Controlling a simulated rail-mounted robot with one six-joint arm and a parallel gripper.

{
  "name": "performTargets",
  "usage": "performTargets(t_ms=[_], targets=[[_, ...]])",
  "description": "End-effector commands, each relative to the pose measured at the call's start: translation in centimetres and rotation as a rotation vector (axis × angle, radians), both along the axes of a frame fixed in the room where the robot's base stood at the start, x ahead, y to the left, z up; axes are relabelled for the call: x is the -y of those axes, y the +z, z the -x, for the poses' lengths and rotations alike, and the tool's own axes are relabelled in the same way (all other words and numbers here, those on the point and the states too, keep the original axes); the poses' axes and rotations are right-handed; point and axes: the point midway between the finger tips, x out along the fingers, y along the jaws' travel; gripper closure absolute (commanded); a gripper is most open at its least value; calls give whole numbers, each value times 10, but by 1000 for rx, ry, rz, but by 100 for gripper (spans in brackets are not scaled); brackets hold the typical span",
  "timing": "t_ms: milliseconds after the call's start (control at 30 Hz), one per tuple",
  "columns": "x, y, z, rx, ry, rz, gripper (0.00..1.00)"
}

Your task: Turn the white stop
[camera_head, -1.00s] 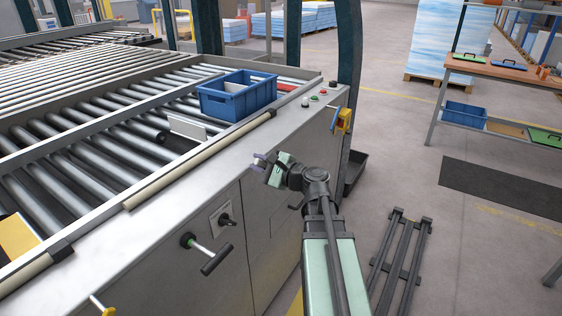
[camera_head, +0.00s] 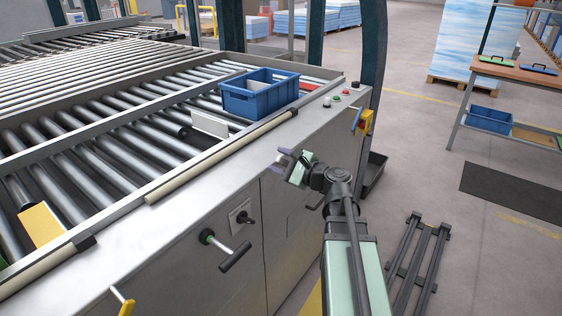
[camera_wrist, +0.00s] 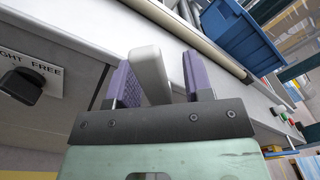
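In the wrist view, a white rounded bar, which I take for the white stop (camera_wrist: 150,72), stands between the two purple fingers of my gripper (camera_wrist: 155,75). The left finger is close beside it, and a gap shows between it and the right finger. My gripper is open around it; I cannot tell whether either finger touches. In the head view my gripper (camera_head: 288,160) is at the front of the metal machine, below its top edge. The stop is too small to make out there.
A black knob (camera_wrist: 22,84) beside a label partly reading "FREE" is left of my gripper. A black T-handle (camera_head: 234,256) and a yellow lever (camera_head: 125,303) stick out of the front panel. A blue bin (camera_head: 260,97) and a white plate (camera_head: 209,124) are on the roller table.

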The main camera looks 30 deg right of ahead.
Motion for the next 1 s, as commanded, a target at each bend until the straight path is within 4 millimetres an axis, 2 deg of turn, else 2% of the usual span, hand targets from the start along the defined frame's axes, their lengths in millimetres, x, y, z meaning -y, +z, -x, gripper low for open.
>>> performTargets(t_ms=[167,267,500,633,767,1000], targets=[[1,0,2,0,0,1,53],[6,0,13,0,-1,1,53],[32,0,67,0,-4,1,53],[43,0,89,0,-4,0,53],[47,0,97,0,-1,0,53],[48,0,97,0,0,0,53]])
